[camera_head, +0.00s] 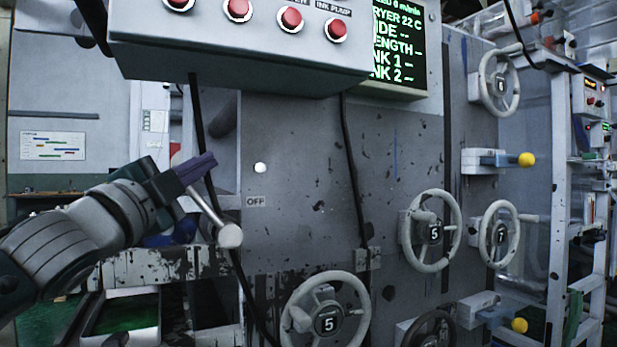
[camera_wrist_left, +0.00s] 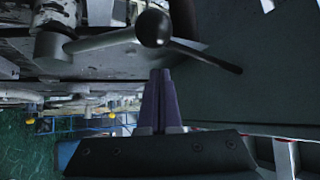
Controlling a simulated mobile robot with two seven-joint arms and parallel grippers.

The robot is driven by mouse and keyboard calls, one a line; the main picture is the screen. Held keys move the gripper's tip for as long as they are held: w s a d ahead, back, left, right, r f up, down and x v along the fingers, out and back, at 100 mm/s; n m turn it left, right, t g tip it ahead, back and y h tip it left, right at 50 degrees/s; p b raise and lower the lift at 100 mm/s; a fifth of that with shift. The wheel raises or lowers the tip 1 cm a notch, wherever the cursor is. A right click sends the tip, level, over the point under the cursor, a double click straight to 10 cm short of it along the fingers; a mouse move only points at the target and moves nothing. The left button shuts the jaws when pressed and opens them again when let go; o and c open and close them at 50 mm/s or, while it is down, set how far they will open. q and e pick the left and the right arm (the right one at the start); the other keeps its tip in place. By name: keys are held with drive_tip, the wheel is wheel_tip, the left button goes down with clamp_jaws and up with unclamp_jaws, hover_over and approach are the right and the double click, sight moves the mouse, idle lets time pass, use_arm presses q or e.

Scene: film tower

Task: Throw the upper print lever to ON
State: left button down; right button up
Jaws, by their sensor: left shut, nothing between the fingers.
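No ON label is readable. My left gripper (camera_head: 212,159) is shut and empty, above and left of the knob, near the lever's upper end. In the left wrist view the shut purple fingers (camera_wrist_left: 158,75) point toward the dark-looking knob (camera_wrist_left: 153,28), with a gap visible between them in the picture. My right gripper is not in view.
A control box with red buttons (camera_head: 291,19) overhangs the panel above. A black cable hangs close behind my left gripper. Handwheels (camera_head: 433,233) and yellow-knobbed levers (camera_head: 526,160) stand to the right. The panel right of the knob is mostly clear.

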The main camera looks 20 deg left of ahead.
use_arm(q)
drive_tip(key=b+v, duration=0.1)
drive_tip(key=v, duration=0.9)
drive_tip(key=shift+d+r+b, duration=0.35)
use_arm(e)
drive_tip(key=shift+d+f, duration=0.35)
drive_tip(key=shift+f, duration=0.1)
